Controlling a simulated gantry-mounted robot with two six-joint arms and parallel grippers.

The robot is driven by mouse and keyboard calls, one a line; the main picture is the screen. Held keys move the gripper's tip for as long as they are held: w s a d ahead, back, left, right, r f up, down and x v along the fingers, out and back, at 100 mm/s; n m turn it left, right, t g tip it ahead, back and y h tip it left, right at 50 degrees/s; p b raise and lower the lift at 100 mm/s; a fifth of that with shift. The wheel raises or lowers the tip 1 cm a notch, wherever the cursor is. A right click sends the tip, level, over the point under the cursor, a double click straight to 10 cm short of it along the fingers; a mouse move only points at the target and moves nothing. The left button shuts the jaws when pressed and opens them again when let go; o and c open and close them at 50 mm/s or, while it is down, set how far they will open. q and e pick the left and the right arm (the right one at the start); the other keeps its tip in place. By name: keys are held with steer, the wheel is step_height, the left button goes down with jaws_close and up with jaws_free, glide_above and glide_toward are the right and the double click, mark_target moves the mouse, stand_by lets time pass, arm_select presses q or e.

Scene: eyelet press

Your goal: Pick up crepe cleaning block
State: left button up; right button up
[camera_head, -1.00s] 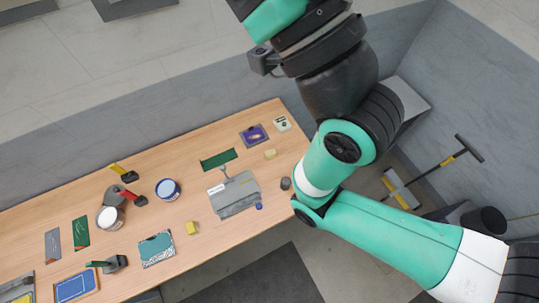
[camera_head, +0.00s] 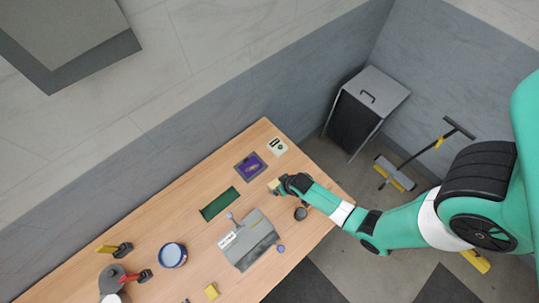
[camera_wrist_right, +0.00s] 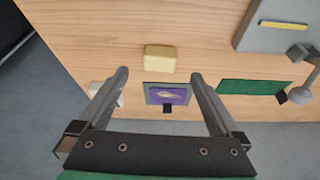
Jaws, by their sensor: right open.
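A pale yellow block, which looks like the crepe cleaning block (camera_wrist_right: 160,58), lies on the wooden table. In the right wrist view it sits just beyond and between my fingertips, with nothing gripping it. In the head view the block (camera_head: 273,186) shows beside my right gripper (camera_head: 281,186), partly covered by it. My right gripper (camera_wrist_right: 160,74) is open and empty, pointing at the table, with a finger on either side of the block's line. The height of the fingertips above the table is hard to tell. My left gripper is not in view.
A green mat (camera_head: 220,204), a grey press (camera_head: 248,240), a dark round cup (camera_head: 301,213) and a second yellow block (camera_head: 212,291) are also on the table.

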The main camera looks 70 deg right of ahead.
mark_target(275, 184)
steer(key=shift+w+d+f+b, duration=0.25)
steer(key=shift+w+f+b, duration=0.1)
steer(key=shift+f+b, duration=0.3)
steer(key=b+x, duration=0.4)
steer(key=x, duration=0.1)
steer(key=shift+w+b, duration=0.1)
steer(key=shift+b, duration=0.3)
steer(key=shift+w+d+f, duration=0.15)
steer(key=shift+w+f, duration=0.1)
steer(key=shift+f, duration=0.15)
steer(key=c, duration=1.4)
step_height(275, 184, up, 10)
steer(key=p, duration=0.9)
steer(key=shift+r, duration=0.1)
